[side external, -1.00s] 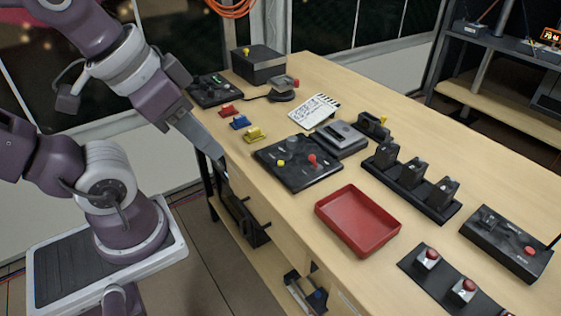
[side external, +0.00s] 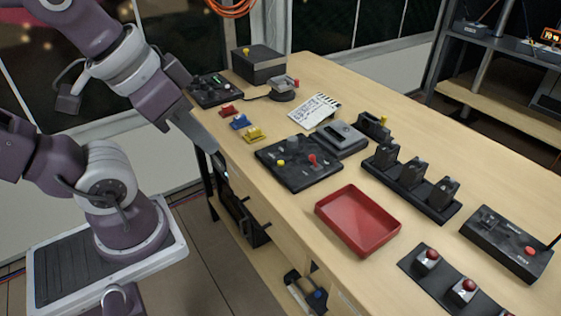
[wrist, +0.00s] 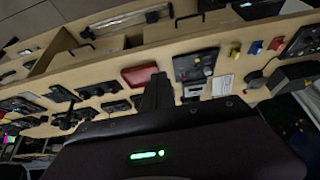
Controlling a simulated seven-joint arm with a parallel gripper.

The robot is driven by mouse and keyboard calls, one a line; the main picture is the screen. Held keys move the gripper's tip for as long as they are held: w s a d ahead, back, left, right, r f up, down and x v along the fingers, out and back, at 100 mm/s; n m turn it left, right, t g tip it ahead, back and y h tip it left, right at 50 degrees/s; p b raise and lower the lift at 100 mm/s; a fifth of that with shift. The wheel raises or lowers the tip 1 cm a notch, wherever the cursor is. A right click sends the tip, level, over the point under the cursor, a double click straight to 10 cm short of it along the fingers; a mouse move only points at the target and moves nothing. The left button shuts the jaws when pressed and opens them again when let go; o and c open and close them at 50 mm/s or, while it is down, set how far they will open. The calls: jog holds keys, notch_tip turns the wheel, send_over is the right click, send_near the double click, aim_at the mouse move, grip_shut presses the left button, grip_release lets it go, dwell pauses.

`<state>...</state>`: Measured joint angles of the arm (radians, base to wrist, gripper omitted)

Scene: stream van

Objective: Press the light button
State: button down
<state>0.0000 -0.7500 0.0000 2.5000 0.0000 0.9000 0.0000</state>
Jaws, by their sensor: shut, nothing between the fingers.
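I cannot tell which button is the light button; several show in the side view. A black box (side external: 507,245) at the right has a red button (side external: 529,251). A black box (side external: 258,63) at the back has a yellow button (side external: 246,51). My gripper (wrist: 157,92) is shut and empty, off the table's left edge, apart from all of these.
A red tray (side external: 357,222) lies near the front edge. Red, blue and yellow small blocks (side external: 240,122) lie near the left edge.

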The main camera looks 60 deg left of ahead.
dwell(0.9)
jog(key=n+t+h, duration=0.3)
jog(key=n, duration=0.2)
send_over(281, 163)
notch_tip(281, 163, down, 12)
jog(key=shift+s+a+f, duration=0.15)
jog(key=shift+s+a, duration=0.2)
jog(key=shift+s, duration=0.05)
notch_tip(281, 163, down, 9)
jog(key=shift+r, duration=0.1)
